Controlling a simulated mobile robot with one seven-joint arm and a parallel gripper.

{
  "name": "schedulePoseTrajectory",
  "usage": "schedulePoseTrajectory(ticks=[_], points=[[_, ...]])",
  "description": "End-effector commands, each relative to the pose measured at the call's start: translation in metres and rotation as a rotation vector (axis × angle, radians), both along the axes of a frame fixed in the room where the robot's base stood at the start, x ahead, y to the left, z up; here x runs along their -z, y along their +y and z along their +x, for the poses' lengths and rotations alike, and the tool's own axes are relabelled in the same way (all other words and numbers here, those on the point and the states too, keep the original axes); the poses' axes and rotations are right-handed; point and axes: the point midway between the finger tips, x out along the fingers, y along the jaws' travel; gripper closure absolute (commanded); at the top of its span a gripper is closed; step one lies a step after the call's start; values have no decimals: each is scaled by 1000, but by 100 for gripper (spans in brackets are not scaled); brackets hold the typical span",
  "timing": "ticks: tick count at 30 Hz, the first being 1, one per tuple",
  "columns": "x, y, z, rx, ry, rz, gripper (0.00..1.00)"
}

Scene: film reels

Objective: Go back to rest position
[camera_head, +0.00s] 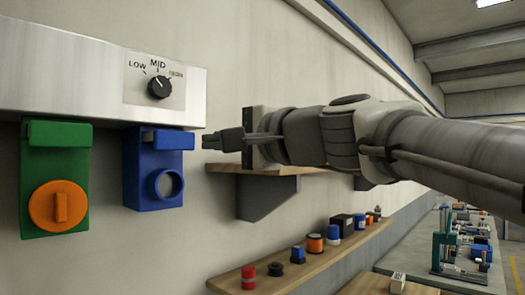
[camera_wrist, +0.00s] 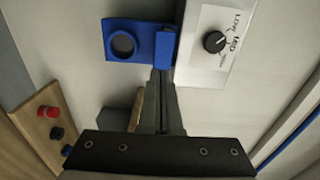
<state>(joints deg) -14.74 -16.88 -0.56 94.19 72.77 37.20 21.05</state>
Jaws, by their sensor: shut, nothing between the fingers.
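My gripper (camera_head: 212,140) reaches in from the right in the head view, with its fingers closed and empty. Its tips are just right of a blue holder (camera_head: 130,170) with a round opening; I cannot tell if they touch. In the wrist view the closed fingers (camera_wrist: 164,75) point at the edge of the blue holder (camera_wrist: 112,28). The dial (camera_head: 159,87) on the metal panel (camera_head: 60,70) is marked LOW, MID and a third, blurred word. The dial (camera_wrist: 215,41) also shows in the wrist view.
A green holder (camera_head: 35,165) with an orange disc (camera_head: 57,207) hangs at the left. A wooden shelf (camera_head: 340,260) below carries several small items. A bracketed shelf (camera_head: 265,200) sits behind my gripper. A workbench (camera_head: 430,262) with equipment stands at the lower right.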

Motion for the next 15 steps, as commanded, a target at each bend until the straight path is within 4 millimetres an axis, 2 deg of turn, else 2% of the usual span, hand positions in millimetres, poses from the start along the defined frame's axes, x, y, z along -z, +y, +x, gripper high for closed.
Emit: schedulePoseTrajectory(ticks=[1,6,15], points=[[2,-9,-7,4,-3,0,100],[1,-27,-22,3,-1,0,100],[2,-34,-28,2,2,-5,100]])
